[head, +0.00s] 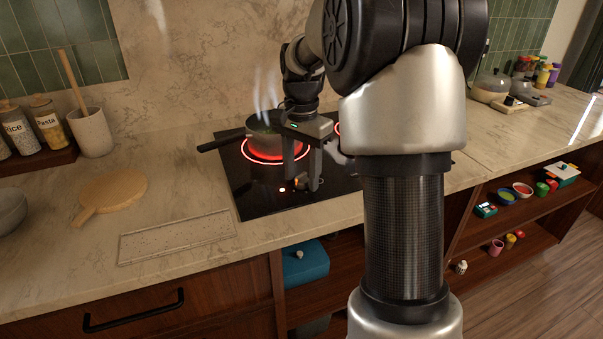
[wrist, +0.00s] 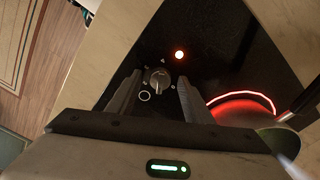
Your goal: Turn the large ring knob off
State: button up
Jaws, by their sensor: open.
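A metallic knob (wrist: 157,80) sits on the black cooktop (wrist: 228,62) near its front edge. Small white marks surround it, with a white ring mark beside it. My gripper (head: 301,184) points down over the front of the cooktop, open. In the wrist view its fingers (wrist: 160,85) stand on either side of the knob, with a gap visible. In the head view the fingers largely hide the knob. A burner ring (head: 262,153) glows red.
A steaming pot (head: 265,127) with a handle to the left stands on the glowing burner, just behind my gripper. A second red ring shows partly behind my arm. A cutting board (head: 118,190) and a speckled rectangular slab (head: 177,237) lie on the counter to the left.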

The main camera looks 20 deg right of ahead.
jog(key=c, duration=1.1)
jog(key=shift+o, duration=0.2)
jog(key=shift+r+n+p, duration=0.1)
jog(key=shift+n+p, duration=0.2)
jog(key=shift+p, duration=0.05)
jog(key=shift+r+n+p, duration=0.1)
jog(key=shift+n+p, duration=0.4)
jog(key=n+p, duration=0.2)
jog(key=n, duration=0.1)
jog(key=n+p, duration=0.2)
jog(key=n, duration=0.2)
jog(key=shift+p, duration=0.3)
jog(key=shift+n+p, duration=0.75)
jog(key=shift+n, duration=0.85)
